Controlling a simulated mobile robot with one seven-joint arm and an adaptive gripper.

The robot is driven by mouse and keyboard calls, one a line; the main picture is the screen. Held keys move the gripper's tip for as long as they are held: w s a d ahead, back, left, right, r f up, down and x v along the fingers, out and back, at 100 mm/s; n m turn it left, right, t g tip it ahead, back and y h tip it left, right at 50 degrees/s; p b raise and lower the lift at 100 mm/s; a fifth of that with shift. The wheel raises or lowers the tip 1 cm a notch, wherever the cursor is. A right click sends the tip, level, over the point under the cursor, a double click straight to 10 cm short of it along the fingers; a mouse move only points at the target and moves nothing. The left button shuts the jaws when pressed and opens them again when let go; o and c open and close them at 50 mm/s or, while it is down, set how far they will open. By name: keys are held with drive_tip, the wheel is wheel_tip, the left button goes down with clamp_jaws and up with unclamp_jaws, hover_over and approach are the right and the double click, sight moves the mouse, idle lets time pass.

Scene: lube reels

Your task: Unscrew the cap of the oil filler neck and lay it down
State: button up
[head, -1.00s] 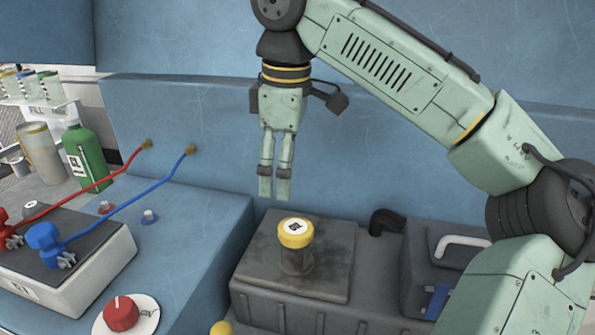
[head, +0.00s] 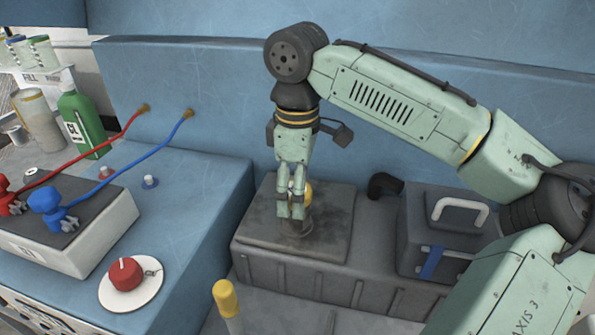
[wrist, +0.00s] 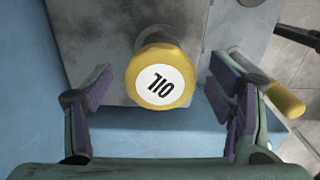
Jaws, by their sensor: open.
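The yellow cap (wrist: 160,75) with a white label reading OIL sits on top of the filler neck (head: 297,228), which stands upright on a dark grey block (head: 335,225). In the head view the cap (head: 307,193) is partly hidden behind my fingers. My gripper (head: 290,212) points down in front of the cap. In the wrist view my gripper (wrist: 165,105) is open, with one purple-padded finger to each side of the cap. A gap shows between each pad and the cap.
A yellow-topped dipstick (head: 226,298) stands in front of the block. A black bent pipe (head: 384,185) and a dark box with a white handle (head: 460,212) stand to the right. The blue surface (head: 195,225) to the left has some bare room beside a red knob (head: 126,273).

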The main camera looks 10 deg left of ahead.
drive_tip(key=shift+c, duration=0.4)
drive_tip(key=c, duration=1.1)
drive_tip(key=n+p, duration=0.2)
drive_tip(key=shift+r+n, duration=0.1)
drive_tip(key=shift+n, duration=0.2)
drive_tip(key=shift+c, duration=0.2)
drive_tip(key=shift+w+f+n+p, duration=0.1)
drive_tip(key=shift+f+n+p, duration=0.1)
drive_tip(key=shift+n+p, duration=0.85)
drive_tip(key=shift+n+b, duration=0.25)
drive_tip(key=shift+b, duration=0.05)
drive_tip(key=shift+a+r+n+p, duration=0.15)
drive_tip(key=shift+n+p, duration=0.45)
drive_tip(key=shift+n, duration=0.3)
drive_tip(key=shift+n+p, duration=0.6)
drive_tip(key=shift+n, duration=0.5)
drive_tip(key=shift+f+n, duration=0.2)
drive_tip(key=shift+n, duration=0.4)
